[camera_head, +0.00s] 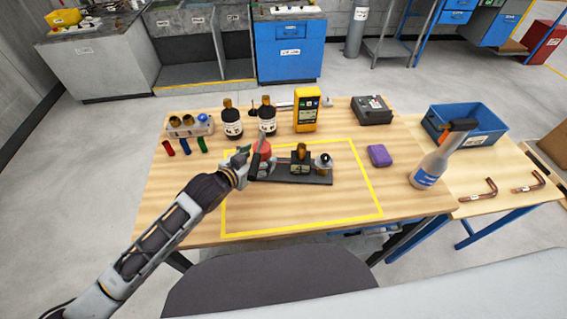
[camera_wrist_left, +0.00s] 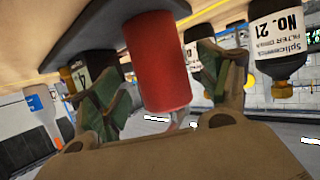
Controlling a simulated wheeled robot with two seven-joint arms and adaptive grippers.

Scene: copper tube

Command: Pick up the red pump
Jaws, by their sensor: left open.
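The red pump (camera_head: 262,149) stands on the left end of a black base (camera_head: 320,177) on the wooden table. In the left wrist view it is a red cylinder (camera_wrist_left: 157,60), with the picture turned upside down. My left gripper (camera_head: 251,163) is at the pump. In the left wrist view my left gripper (camera_wrist_left: 163,88) has its green-padded fingers apart, one on each side of the red cylinder, with gaps showing. Part of the pump is hidden behind the gripper in the head view. My right gripper is not in view.
Two dark bottles (camera_head: 232,123) stand just behind the pump. A small brass-topped block (camera_head: 300,158) shares the base. The front table area inside the yellow tape is clear.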

